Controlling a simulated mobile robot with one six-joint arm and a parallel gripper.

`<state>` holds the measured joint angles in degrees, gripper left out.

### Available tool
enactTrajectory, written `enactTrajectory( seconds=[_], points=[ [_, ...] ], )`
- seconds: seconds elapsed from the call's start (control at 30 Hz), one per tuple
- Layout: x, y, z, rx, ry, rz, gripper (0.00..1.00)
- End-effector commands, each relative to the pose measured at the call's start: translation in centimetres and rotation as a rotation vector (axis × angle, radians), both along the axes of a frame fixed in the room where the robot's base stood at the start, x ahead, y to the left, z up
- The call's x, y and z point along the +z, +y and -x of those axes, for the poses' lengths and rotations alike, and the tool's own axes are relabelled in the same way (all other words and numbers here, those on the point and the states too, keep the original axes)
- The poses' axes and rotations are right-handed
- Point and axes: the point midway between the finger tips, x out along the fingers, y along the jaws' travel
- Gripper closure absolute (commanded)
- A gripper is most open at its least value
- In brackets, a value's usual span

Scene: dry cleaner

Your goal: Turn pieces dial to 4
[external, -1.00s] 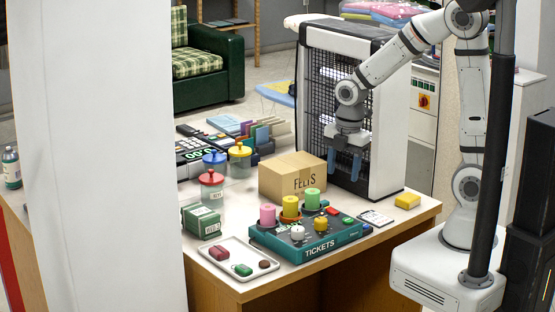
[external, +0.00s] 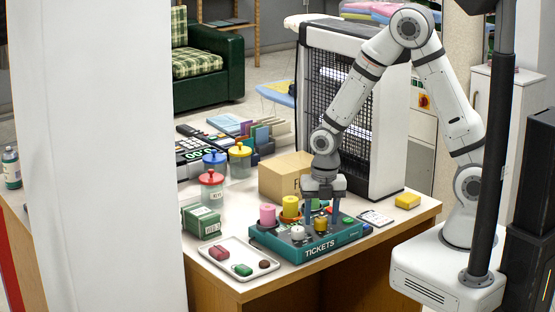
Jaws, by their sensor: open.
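The teal ticket box (external: 334,240), marked TICKETS on its front, sits on the counter's near part. A white dial (external: 298,233) and a yellow dial (external: 320,223) stand on its top. I cannot read which one is the pieces dial or what either is set to. My gripper (external: 322,220) points down over the box, open, with its fingers on the left and right of the yellow dial. Whether they touch it I cannot tell.
On the box stand a pink cylinder (external: 267,215) and a yellow cylinder (external: 290,206); the green one is mostly hidden by my gripper. A cardboard box (external: 283,177) stands close behind. A white tray (external: 236,268) lies front left, a yellow block (external: 407,200) at right.

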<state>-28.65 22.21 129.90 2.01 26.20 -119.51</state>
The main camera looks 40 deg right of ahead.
Motion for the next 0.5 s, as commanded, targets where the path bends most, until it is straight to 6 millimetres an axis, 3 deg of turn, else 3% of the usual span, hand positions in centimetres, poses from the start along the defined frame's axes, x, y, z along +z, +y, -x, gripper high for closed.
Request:
enactTrajectory(
  seconds=[0.33, 0.5],
  points=[
    [-0.53, 0.0, 0.01, -0.001, 0.0, 0.0, 0.47],
    [-0.51, 0.0, 0.01, -0.001, 0.0, 0.0, 0.6]
  ],
)
